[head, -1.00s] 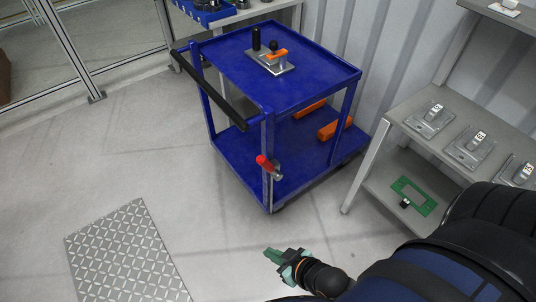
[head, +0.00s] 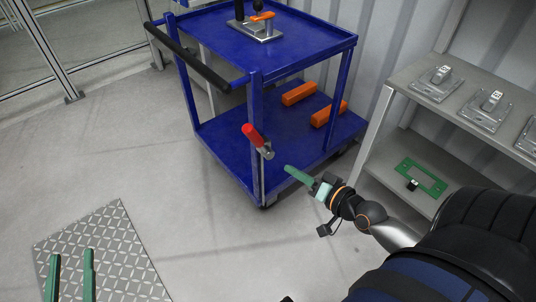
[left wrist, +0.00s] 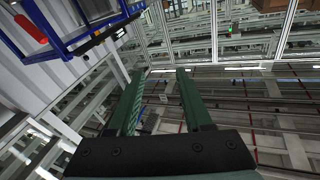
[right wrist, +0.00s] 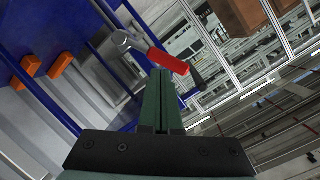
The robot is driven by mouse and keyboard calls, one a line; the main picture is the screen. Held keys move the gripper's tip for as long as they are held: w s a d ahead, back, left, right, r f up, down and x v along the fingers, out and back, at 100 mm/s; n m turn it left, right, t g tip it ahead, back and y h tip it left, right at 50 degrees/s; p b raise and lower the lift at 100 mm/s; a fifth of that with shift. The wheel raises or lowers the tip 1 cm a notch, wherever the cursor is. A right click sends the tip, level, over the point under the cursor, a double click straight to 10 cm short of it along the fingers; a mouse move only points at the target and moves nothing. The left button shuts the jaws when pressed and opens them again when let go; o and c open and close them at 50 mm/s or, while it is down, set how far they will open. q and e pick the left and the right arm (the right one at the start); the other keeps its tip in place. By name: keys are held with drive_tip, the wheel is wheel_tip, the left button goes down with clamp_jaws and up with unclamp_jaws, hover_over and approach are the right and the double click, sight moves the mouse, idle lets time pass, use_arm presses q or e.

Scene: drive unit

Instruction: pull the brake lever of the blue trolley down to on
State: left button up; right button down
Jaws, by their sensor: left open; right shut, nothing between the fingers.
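The blue trolley (head: 225,148) stands ahead of me. Its brake lever (head: 253,136) has a red grip and a grey pivot on the near corner post; the grip points up and to the left from the pivot. My right gripper (head: 287,168) is shut and empty, just right of and a little below the lever, apart from it in the head view. In the right wrist view the red grip (right wrist: 168,61) lies just beyond the closed fingertips (right wrist: 161,70); I cannot tell if they touch. My left gripper (head: 72,252) is open and empty at the lower left, over the floor plate.
A black push handle (head: 188,56) juts from the trolley's left side. Orange blocks (head: 299,93) lie on its lower shelf, and a clamp fixture (head: 257,28) on top. A grey shelf (head: 403,78) stands at right. Floor around the tread plate (head: 112,235) is clear.

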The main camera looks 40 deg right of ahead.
sight(257, 141)
use_arm(q)
drive_tip(key=s+r+m+t+h+b, duration=0.1)
drive_tip(key=b, duration=0.1)
drive_tip(key=s+d+r+m+t+h+b, duration=0.1)
drive_tip(key=r+b, duration=0.1)
drive_tip(key=r+m+t+h+b, duration=0.1)
drive_tip(key=h+b, duration=0.1)
drive_tip(key=shift+s+d+r, duration=0.15)
drive_tip(key=shift+s, duration=0.25)
use_arm(e)
drive_tip(key=w+d+r+m+t, duration=0.3)
drive_tip(key=d+m, duration=0.1)
drive_tip(key=d, duration=0.1)
drive_tip(key=shift+d+h, duration=0.25)
drive_tip(key=shift+h, duration=0.05)
use_arm(q)
wheel_tip(257, 141, down, 10)
drive_tip(key=w+n+g+y+p, duration=0.2)
drive_tip(key=n+g+y, duration=0.1)
drive_tip(key=y, duration=0.1)
drive_tip(key=shift+w+a, duration=0.35)
drive_tip(key=shift+a, duration=0.1)
use_arm(e)
drive_tip(key=w+a+f, duration=0.1)
drive_tip(key=w+a, duration=0.3)
drive_tip(key=w, duration=0.6)
drive_tip(key=shift+w+a+f, duration=0.15)
drive_tip(key=shift+w+f, duration=0.15)
drive_tip(key=shift+f, duration=0.05)
